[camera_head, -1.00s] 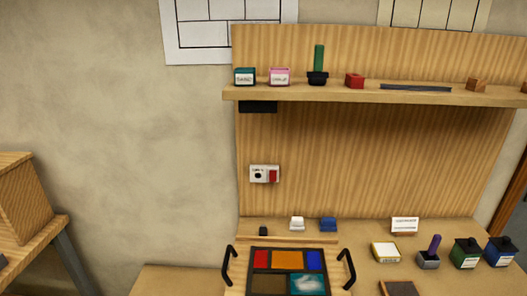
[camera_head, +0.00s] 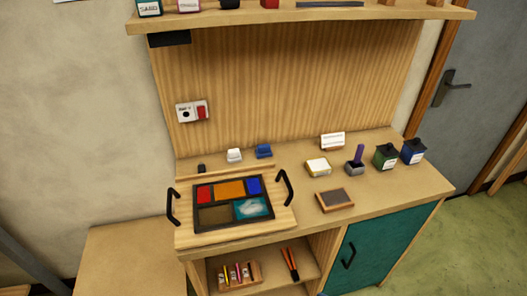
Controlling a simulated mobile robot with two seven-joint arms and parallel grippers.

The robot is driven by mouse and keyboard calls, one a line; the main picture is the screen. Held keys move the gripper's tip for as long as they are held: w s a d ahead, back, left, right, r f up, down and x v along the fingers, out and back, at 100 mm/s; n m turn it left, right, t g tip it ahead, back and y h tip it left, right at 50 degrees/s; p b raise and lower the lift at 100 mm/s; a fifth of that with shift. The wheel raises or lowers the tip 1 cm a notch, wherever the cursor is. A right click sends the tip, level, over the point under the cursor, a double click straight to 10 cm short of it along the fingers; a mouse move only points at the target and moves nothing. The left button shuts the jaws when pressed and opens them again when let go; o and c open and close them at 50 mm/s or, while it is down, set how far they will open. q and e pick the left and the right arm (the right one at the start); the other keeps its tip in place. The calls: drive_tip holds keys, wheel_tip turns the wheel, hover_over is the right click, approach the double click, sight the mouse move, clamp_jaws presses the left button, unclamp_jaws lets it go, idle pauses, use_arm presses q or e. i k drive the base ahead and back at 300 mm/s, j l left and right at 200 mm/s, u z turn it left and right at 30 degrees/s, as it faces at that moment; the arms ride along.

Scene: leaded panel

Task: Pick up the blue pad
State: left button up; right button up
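The blue pad (camera_head: 264,151) is a small blue block at the back of the workbench, near the wooden back panel. It sits just right of a similar white block (camera_head: 234,155) and behind the leaded panel (camera_head: 233,202). The leaded panel has red, orange, blue, brown and teal panes in a dark frame and lies on a wooden board with two black handles. Nothing covers the blue pad. Neither of my grippers is in view.
A shelf (camera_head: 300,16) overhangs the back.

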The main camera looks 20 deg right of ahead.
sight(262, 150)
drive_tip(key=l, duration=0.65)
drive_tip(key=i+l, duration=0.1)
drive_tip(key=l, duration=0.55)
drive_tip(key=l+u, duration=0.65)
drive_tip(key=u, duration=0.5)
